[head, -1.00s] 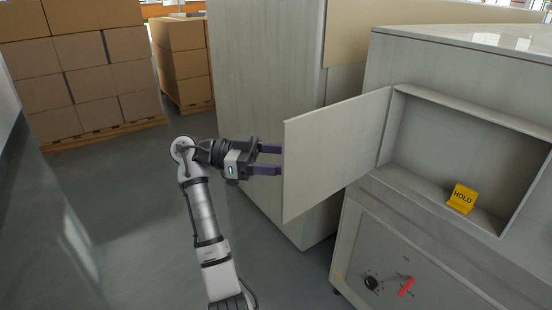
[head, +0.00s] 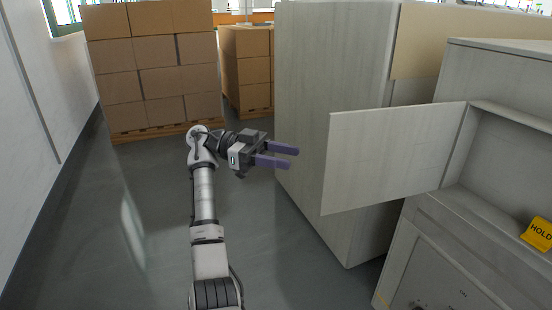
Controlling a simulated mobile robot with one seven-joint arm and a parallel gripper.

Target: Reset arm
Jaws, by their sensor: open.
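My gripper (head: 284,156) is open and empty, with two purple fingers pointing right. It is in free air to the left of the open cabinet door (head: 395,158), with a gap between fingertips and door in the picture. My arm rises from the bottom of the view and bends at the elbow. The door stands swung out from a grey cabinet (head: 445,220) at the right. A yellow HOLD sign (head: 538,234) stands in the cabinet's open recess, partly cut off by the right edge.
A tall pale grey cabinet (head: 315,90) stands behind the door. Stacked cardboard boxes (head: 155,65) on a pallet are at the back left, with another stack (head: 247,70) beside them. A white wall (head: 40,130) runs along the left. The grey floor (head: 120,210) is clear.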

